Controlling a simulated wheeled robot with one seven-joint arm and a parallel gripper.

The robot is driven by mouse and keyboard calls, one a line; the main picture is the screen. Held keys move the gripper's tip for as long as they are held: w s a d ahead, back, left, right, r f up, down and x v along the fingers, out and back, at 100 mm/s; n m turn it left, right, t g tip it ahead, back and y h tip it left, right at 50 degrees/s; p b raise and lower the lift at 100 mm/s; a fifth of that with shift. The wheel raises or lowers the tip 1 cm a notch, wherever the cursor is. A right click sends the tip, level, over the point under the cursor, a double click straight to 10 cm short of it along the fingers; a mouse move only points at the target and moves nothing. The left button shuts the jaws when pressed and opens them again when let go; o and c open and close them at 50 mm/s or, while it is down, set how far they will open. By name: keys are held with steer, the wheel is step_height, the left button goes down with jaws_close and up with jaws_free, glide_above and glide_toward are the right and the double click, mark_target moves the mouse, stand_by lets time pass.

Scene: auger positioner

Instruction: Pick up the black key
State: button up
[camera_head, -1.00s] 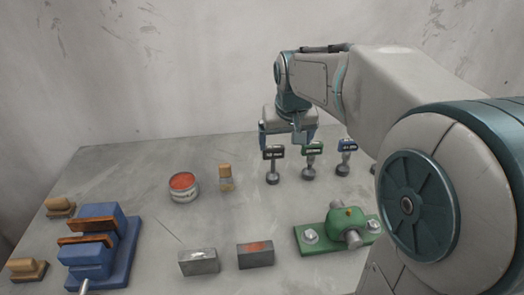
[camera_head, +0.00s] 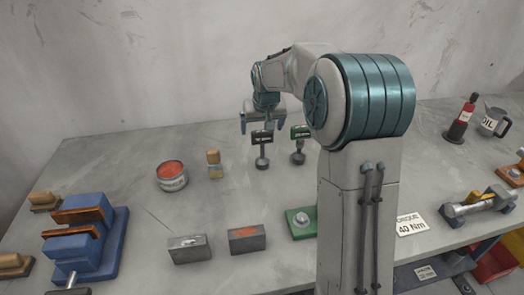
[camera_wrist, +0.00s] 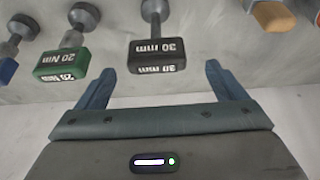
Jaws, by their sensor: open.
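The black key (camera_head: 262,137) stands upright on the table, with a black labelled head on a grey shaft and round foot. In the wrist view its head, marked 30 (camera_wrist: 157,55), lies between and just beyond the fingertips. My gripper (camera_head: 262,123) is open and empty, right at the black key's head in the head view. The wrist view shows the gripper's two blue-grey fingers (camera_wrist: 160,70) spread on either side of the head. Whether they touch it cannot be told.
A green key (camera_head: 300,133) stands close to the right; a blue one (camera_wrist: 7,70) shows in the wrist view. A wooden-topped bottle (camera_head: 214,164) and red-filled can (camera_head: 172,178) stand left. Metal blocks (camera_head: 247,238) and a blue vise (camera_head: 78,243) are nearer.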

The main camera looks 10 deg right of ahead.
mark_target(263, 132)
steer(key=shift+p+x, duration=0.55)
steer(key=shift+x, duration=2.15)
steer(key=shift+d, duration=0.2)
steer(key=c, duration=1.2)
